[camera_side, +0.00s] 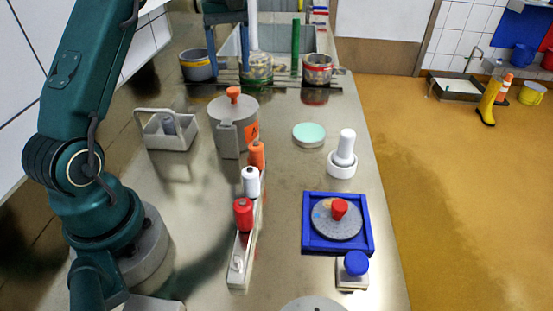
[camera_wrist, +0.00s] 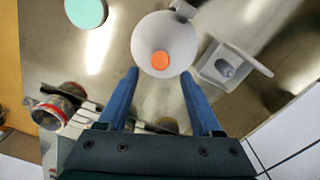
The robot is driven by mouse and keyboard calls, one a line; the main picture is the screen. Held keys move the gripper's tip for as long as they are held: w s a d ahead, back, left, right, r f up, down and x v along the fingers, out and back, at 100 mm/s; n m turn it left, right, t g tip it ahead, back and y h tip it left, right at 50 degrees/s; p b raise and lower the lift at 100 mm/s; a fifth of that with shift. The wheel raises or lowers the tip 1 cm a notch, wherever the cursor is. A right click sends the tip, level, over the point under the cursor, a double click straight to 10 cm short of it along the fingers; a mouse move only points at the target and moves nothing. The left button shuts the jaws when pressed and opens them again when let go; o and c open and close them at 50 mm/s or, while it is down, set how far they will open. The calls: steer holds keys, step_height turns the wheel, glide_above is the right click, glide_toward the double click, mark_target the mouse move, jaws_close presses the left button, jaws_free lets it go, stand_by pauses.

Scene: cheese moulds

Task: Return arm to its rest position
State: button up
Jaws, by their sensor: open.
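My gripper (camera_side: 229,70) has two blue fingers. It hangs pointing down over the far part of the metal bench in the side view, behind the grey pot (camera_side: 230,140). In the wrist view the gripper (camera_wrist: 160,74) is open, with nothing between its fingers. The pot's round grey lid (camera_wrist: 145,48) with an orange knob (camera_wrist: 161,61) lies ahead of the fingertips there. The height of the fingers above the bench is hard to tell.
A grey caddy (camera_side: 158,140), a rack (camera_side: 240,270) with orange, white and red pieces, a mint disc (camera_side: 309,131), a white plunger-like piece (camera_side: 345,148) and a blue square tray (camera_side: 307,245) stand on the bench. Metal pots (camera_side: 317,70) stand at the back.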

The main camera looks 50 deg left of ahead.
steer(key=shift+d, duration=0.1)
steer(key=s+d+r+m+t, duration=0.35)
steer(key=s+d+r, duration=0.25)
steer(key=d+r, duration=0.45)
steer(key=s+d+f+m+t, duration=0.2)
steer(key=s+d+f+m, duration=0.5)
steer(key=s+f+m, duration=0.3)
steer(key=shift+s+d+f, duration=0.35)
steer(key=shift+s+f, duration=0.1)
steer(key=shift+f, duration=0.05)
